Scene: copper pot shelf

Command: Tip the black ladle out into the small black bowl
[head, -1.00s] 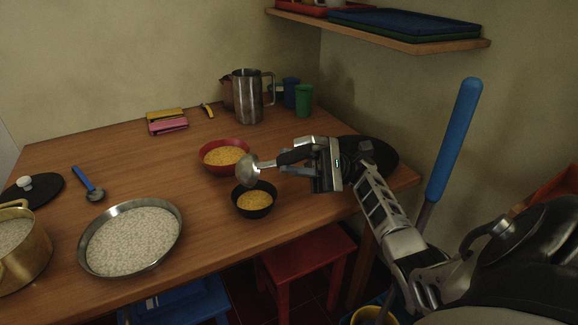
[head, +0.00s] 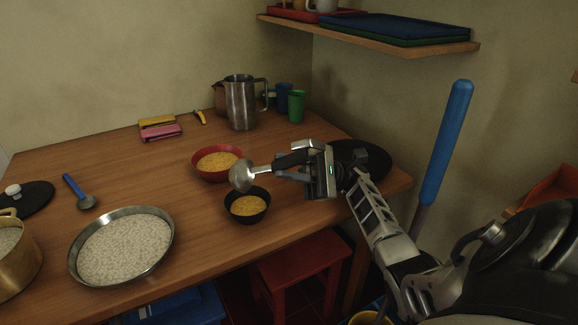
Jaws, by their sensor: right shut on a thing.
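The ladle (head: 241,177) has a black handle and a silvery metal bowl. My right gripper (head: 279,169) is shut on its black handle. The ladle's bowl is at the left end, tilted with its rounded side showing, just above the far left part of the small black bowl (head: 260,217). I cannot see into the ladle. The small black bowl stands on the table and holds yellow-orange food (head: 247,205). My left gripper is not in view.
A red bowl (head: 232,177) of similar food stands just behind the ladle. A wide metal pan (head: 167,240) of pale grains, a brass pot (head: 22,262) and a blue-handled ladle (head: 73,185) are at left. A steel pitcher (head: 240,103) stands behind. A red stool (head: 303,262) is below the table edge.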

